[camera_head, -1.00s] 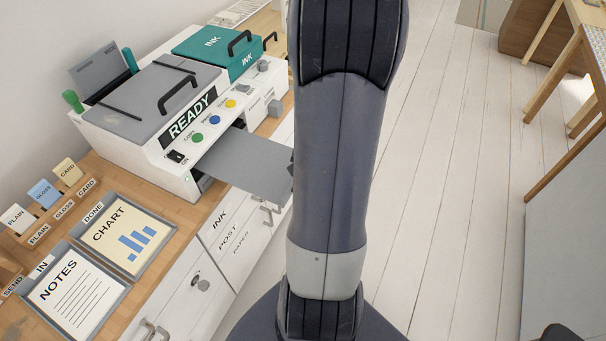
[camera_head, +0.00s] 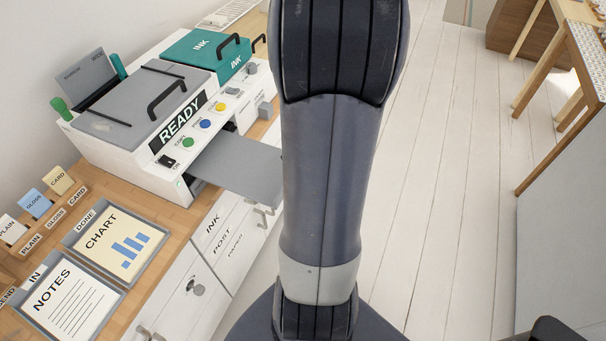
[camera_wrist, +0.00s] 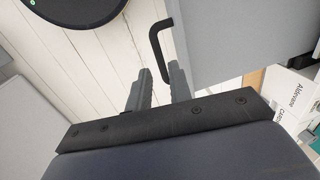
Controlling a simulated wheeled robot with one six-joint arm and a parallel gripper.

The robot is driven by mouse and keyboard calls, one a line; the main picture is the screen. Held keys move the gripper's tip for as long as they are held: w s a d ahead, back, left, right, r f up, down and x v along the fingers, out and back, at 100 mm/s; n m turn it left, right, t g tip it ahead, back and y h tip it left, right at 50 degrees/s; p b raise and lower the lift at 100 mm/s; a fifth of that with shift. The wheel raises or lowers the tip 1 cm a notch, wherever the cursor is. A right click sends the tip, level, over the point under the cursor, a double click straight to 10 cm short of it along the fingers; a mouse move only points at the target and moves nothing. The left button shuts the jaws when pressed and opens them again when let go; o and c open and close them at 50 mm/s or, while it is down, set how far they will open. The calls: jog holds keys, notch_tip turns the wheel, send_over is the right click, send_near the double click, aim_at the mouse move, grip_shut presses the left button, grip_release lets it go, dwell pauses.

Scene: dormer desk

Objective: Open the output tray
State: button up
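The output tray (camera_head: 238,168) is a flat grey panel that sticks out from the front of the white printer (camera_head: 120,140). Its outer end passes behind my arm in the head view. In the wrist view a grey panel (camera_wrist: 225,45), which looks like the tray, fills the upper right and carries a black bent handle (camera_wrist: 154,42). My gripper (camera_wrist: 160,82) shows there with its two fingers apart, close to the lower end of the handle. I cannot tell whether the fingers touch it. My gripper is hidden in the head view.
Control buttons and a READY display (camera_head: 181,119) are above the tray. White drawers (camera_head: 232,235) are below it. The NOTES tray (camera_head: 114,306) and CHART tray (camera_head: 149,266) lie on the wooden desk at left. White floor (camera_head: 430,180) is open at right.

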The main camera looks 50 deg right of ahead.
notch_tip(320, 180, up, 6)
jog(key=s, duration=0.1)
jog(key=shift+d+r, duration=0.15)
jog(key=shift+d, duration=0.05)
jog(key=f, duration=0.3)
jog(key=w+f, duration=0.1)
jog(key=f, duration=0.6)
jog(key=shift+w+a+f, duration=0.35)
jog(key=shift+w, duration=0.15)
jog(key=shift+a, duration=0.1)
